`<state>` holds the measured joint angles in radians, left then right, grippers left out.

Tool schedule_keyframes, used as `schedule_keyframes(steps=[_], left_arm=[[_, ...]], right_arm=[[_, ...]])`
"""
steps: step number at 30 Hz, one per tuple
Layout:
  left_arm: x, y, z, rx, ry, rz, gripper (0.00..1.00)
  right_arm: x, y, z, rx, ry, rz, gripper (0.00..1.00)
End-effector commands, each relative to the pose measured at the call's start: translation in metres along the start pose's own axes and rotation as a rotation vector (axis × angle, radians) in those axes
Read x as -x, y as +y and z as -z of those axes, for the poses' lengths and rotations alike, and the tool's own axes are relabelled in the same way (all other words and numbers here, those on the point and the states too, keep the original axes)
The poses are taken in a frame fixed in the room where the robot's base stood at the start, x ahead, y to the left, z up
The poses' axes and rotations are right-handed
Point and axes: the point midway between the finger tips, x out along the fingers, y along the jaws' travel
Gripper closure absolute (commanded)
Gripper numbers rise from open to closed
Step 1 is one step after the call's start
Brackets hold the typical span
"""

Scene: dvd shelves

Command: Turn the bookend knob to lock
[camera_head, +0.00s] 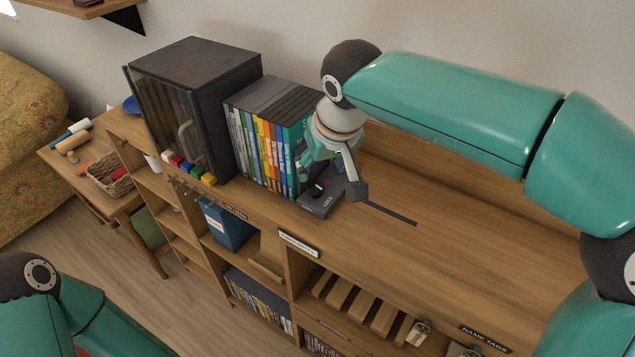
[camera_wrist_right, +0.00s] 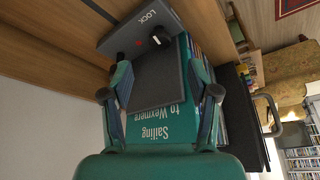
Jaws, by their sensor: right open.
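The bookend (camera_head: 321,200) is a dark grey plate with a LOCK label, on the wooden shelf top against the right end of a row of DVD cases. In the right wrist view its base (camera_wrist_right: 122,38) carries a small black knob (camera_wrist_right: 163,41) and a red mark; I cannot tell the knob's exact setting. My right gripper (camera_head: 332,176) is above and around the bookend. In the wrist view the right gripper (camera_wrist_right: 160,78) is open, with its fingers on either side of the bookend's upright and nothing clamped; the knob lies beyond the fingertips. My left gripper is out of view.
DVD cases (camera_head: 265,130) stand left of the bookend, beside a dark glass-front cabinet (camera_head: 215,80). Small coloured blocks (camera_head: 190,170) lie before the cabinet. A thin dark strip (camera_head: 390,213) lies right of the bookend. The shelf top (camera_head: 440,250) farther right is clear.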

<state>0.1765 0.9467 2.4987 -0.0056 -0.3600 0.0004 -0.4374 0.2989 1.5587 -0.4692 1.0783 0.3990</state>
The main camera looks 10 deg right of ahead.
Motion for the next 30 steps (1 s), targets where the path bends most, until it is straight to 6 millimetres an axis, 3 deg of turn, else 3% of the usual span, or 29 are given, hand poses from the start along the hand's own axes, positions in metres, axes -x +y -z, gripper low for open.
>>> schedule_keyframes(steps=[6, 12, 25, 30], left_arm=[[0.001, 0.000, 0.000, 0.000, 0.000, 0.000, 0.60], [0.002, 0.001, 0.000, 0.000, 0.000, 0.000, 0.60], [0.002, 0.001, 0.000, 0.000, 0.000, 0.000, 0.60], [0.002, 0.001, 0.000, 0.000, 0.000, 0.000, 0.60]], right_arm=[[-0.045, 0.001, -0.001, -0.003, -0.004, -0.001, 0.40], [-0.070, 0.001, 0.000, -0.003, -0.002, -0.001, 0.40], [-0.079, 0.001, 0.000, -0.003, 0.000, 0.000, 0.40], [-0.079, 0.001, 0.000, -0.003, 0.000, 0.000, 0.68]])
